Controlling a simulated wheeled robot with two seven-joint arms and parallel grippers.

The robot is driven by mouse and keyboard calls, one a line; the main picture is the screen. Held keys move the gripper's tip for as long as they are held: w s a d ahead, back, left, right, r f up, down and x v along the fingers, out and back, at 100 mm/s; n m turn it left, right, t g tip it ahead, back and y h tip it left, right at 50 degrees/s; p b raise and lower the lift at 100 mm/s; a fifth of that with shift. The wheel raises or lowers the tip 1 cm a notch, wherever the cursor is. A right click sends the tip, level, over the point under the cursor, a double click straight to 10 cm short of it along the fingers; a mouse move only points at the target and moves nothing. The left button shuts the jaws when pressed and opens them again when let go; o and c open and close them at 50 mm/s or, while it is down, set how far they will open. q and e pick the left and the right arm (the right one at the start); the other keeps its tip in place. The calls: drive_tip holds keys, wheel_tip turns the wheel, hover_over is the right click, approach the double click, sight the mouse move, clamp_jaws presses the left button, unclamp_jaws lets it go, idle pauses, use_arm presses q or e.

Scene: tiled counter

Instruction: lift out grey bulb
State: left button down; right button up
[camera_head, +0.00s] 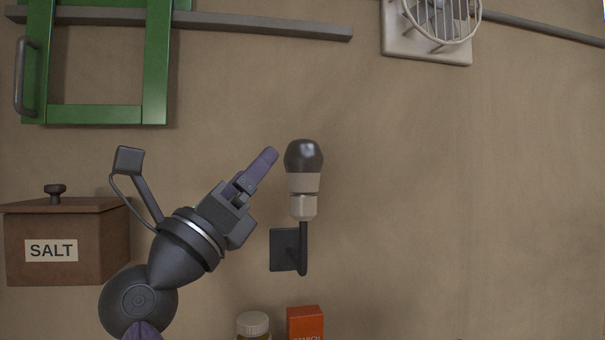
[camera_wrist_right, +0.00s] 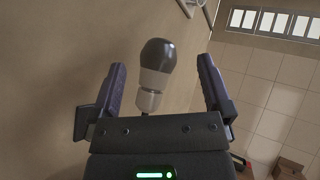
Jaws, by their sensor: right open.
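The grey bulb (camera_head: 304,156) has a dark grey dome and a pale lower body. It stands upright in a light socket (camera_head: 302,207) on a dark wall bracket (camera_head: 285,250). My right gripper (camera_head: 266,160) is just left of the bulb in the head view, pointing up and right, apart from it in the picture. In the right wrist view the gripper (camera_wrist_right: 162,85) is open, with its two fingers spread and the bulb (camera_wrist_right: 157,60) showing between them, beyond the palm. Nothing is held. My left gripper does not show.
A wooden salt box (camera_head: 80,230) hangs at the left. A green frame (camera_head: 155,70) and a grey rail (camera_head: 250,25) are above. A white caged fixture (camera_head: 425,45) is at the upper right. A jar (camera_head: 253,325) and an orange box (camera_head: 305,322) stand below. The wall right of the bulb is clear.

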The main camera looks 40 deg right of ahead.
sight(292, 156)
drive_tip(key=d+r+m+y+p, duration=0.1)
drive_tip(key=d+y, duration=0.1)
drive_tip(key=d, duration=0.1)
drive_tip(key=d+r+m+y+p, duration=0.1)
drive_tip(key=d+m+y+p, duration=0.1)
drive_tip(key=d+y, duration=0.1)
drive_tip(key=d+r+m+y+p, duration=0.1)
drive_tip(key=d+y+p, duration=0.1)
drive_tip(key=y, duration=0.1)
drive_tip(key=shift+w+d, duration=0.25)
drive_tip(key=shift+d, duration=0.15)
drive_tip(key=shift+w+d+f, duration=0.15)
drive_tip(key=shift+d+f, duration=0.1)
drive_tip(key=shift+d, duration=0.15)
drive_tip(key=shift+a, duration=0.2)
drive_tip(key=shift+c, duration=1)
drive_tip(key=c, duration=0.9)
wheel_tip(292, 156, up, 10)
drive_tip(key=shift+r+p, duration=0.1)
drive_tip(key=shift+p, duration=0.35)
